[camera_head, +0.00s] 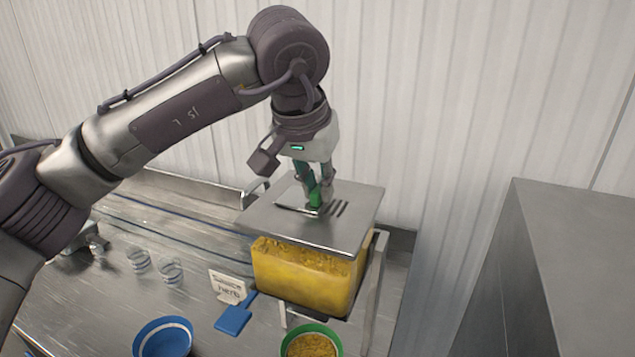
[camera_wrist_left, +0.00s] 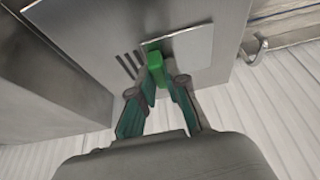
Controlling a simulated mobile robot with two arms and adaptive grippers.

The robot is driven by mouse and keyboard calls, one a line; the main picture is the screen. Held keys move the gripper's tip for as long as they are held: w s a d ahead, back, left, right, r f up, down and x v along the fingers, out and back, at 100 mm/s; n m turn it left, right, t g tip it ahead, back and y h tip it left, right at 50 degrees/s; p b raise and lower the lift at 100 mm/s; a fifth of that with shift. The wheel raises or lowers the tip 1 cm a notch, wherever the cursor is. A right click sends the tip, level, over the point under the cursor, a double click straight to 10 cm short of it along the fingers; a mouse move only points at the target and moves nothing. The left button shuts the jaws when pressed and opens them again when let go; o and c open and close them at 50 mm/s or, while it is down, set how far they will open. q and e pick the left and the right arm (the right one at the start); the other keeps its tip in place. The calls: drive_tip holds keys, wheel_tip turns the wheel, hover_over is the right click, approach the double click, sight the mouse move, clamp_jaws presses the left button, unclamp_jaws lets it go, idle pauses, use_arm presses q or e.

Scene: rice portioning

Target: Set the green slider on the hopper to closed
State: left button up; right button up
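The hopper (camera_head: 305,280) is a yellow grain-filled container under a flat metal lid (camera_head: 262,219). The green slider (camera_head: 316,197) is a small upright knob on the lid; it also shows in the left wrist view (camera_wrist_left: 154,62). Dark slots lie beside it, to its right in the head view and to its left in the wrist view. A bright plate (camera_wrist_left: 190,48) lies on its other side. My left gripper (camera_head: 319,196) points down with its fingertips closed around the knob, seen too in the wrist view (camera_wrist_left: 158,75). My right gripper is not in view.
A green bowl (camera_head: 331,331) with grain stands below the hopper. A blue bowl (camera_head: 163,323), a blue block (camera_head: 233,319), a lettered card (camera_head: 227,287) and clear glasses (camera_head: 171,272) stand left of it. A grey cabinet (camera_head: 590,240) is at the right, a ribbed wall behind.

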use_arm(q)
clamp_jaws()
drive_tip(key=d, duration=0.1)
drive_tip(key=s+d, duration=0.1)
drive_tip(key=d, duration=0.2)
drive_tip(key=shift+s+d, duration=0.1)
drive_tip(key=shift+s, duration=0.25)
drive_tip(key=shift+o, duration=1.7)
unclamp_jaws()
drive_tip(key=o, duration=0.4)
drive_tip(key=shift+d, duration=0.1)
